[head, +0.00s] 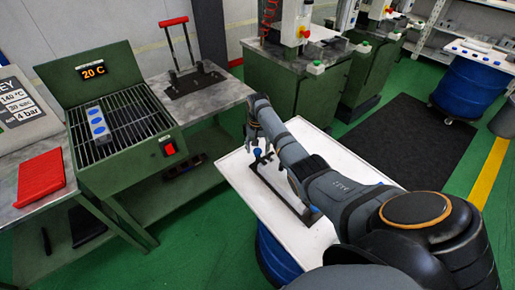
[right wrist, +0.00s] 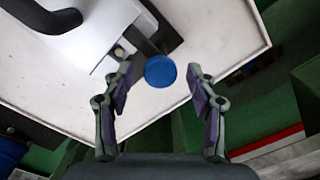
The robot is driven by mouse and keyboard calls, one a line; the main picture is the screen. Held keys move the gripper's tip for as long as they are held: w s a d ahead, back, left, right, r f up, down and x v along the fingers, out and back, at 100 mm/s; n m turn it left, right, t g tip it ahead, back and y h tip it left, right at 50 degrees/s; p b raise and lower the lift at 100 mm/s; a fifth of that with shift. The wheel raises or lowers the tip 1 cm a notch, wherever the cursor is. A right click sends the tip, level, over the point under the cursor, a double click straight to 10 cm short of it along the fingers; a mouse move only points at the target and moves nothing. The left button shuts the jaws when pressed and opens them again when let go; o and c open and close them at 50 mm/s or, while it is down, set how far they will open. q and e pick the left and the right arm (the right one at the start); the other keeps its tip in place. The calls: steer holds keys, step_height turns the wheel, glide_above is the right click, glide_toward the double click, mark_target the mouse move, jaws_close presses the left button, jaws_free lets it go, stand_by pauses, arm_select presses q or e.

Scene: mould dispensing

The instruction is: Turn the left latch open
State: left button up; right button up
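A blue round latch knob (head: 257,152) sits at the far end of a dark bar fixture (head: 283,190) on the white tabletop (head: 238,171). In the right wrist view the knob (right wrist: 160,71) shows as a blue disc next to a dark metal arm. My right gripper (right wrist: 160,80) is open, with one fingertip on each side of the knob in the picture. I cannot tell whether the fingers touch it or are still above it. In the head view this gripper (head: 252,140) is at the knob, partly hidden by my arm. My left gripper is not in view.
A green heater (head: 125,125) reading 20 C stands at left, with a blue-dotted strip (head: 97,123) on its grill. A red tray (head: 40,176) lies beside it. A press with a red handle (head: 173,22) is behind. A dark curved handle (right wrist: 45,18) shows upper left in the wrist view.

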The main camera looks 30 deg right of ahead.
steer(key=shift+c, duration=1.1)
steer(key=c, duration=0.9)
steer(key=shift+r, duration=0.1)
steer(key=shift+r+n+p, duration=0.15)
steer(key=shift+n+p, duration=0.7)
steer(key=shift+n, duration=0.15)
steer(key=n+p, duration=0.1)
steer(key=n, duration=0.1)
steer(key=shift+n, duration=0.3)
steer(key=n+p, duration=0.1)
steer(key=n, duration=0.1)
steer(key=shift+n, duration=0.4)
steer(key=n+p, duration=0.1)
steer(key=n, duration=0.2)
steer(key=shift+n, duration=0.3)
steer(key=n+p, duration=0.1)
steer(key=n, duration=0.2)
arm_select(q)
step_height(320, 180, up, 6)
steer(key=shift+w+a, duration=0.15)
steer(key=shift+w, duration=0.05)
arm_select(e)
steer(key=shift+n, duration=2)
steer(key=o, duration=1.1)
steer(key=shift+f, duration=0.2)
